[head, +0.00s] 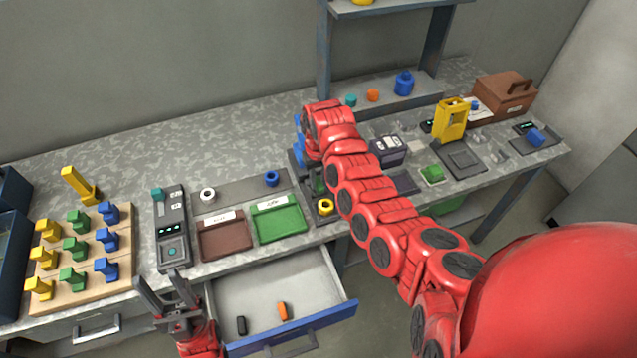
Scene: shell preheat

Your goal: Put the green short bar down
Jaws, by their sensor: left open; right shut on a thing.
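My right arm reaches across the table, and its wrist hides most of my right gripper (316,172). This gripper points down and is shut on the green short bar (319,185), of which only a small part shows beside the arm. The bar is upright above a dark station to the right of the green tray; I cannot tell whether it touches the station. My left gripper (159,282) is open and empty, in front of the table edge, left of the open drawer.
A green tray (278,222) and a brown tray (225,238) lie left of the station. A yellow ring (325,207) is close by it. The open drawer (262,287) holds a black and an orange piece. A wooden pegboard (124,253) with coloured blocks stands at left.

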